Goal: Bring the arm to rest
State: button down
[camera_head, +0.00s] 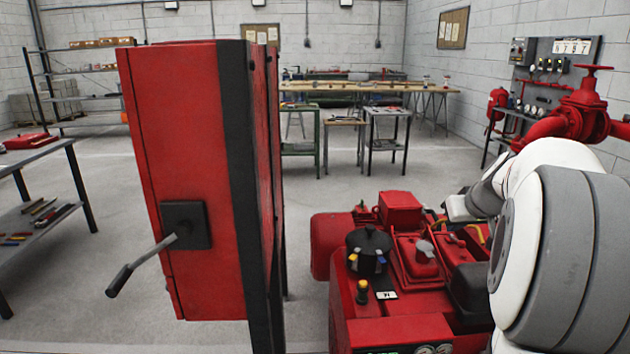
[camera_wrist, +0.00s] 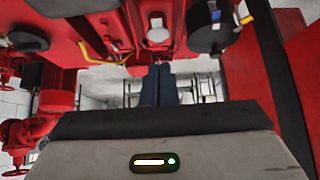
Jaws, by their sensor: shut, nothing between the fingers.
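My white and grey arm (camera_head: 560,240) fills the right side of the head view, in front of part of the red pumpset (camera_head: 395,270). Red pumpset parts (camera_wrist: 110,20) and a black cylinder (camera_wrist: 207,28) show along the top of that view, beyond the fingers. I cannot tell how far the fingertips are from them.
A red cabinet (camera_head: 185,110) with a lever handle (camera_head: 150,262) stands left of the pumpset. Red valve piping (camera_head: 585,105) is behind my arm at right. A tool table (camera_head: 75,175) stands at far left. Clear floor (camera_head: 340,190) lies behind the pumpset.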

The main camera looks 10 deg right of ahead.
jog(key=s+a+r+g+y+p, duration=0.1)
jog(key=s+a+p, duration=0.1)
jog(key=a, duration=0.4)
jog(key=s+a+r+g+p, duration=0.1)
jog(key=s+a+r+p, duration=0.15)
jog(key=a, duration=0.45)
jog(key=s+a+f+n+g+p, duration=0.1)
jog(key=s+a+p, duration=0.6)
jog(key=s+a, duration=0.7)
jog(key=s+f+g, duration=0.1)
jog(key=s+g, duration=0.1)
jog(key=s, duration=0.1)
jog(key=shift+a+p, duration=0.2)
jog(key=shift+p, duration=0.15)
jog(key=shift+r, duration=0.1)
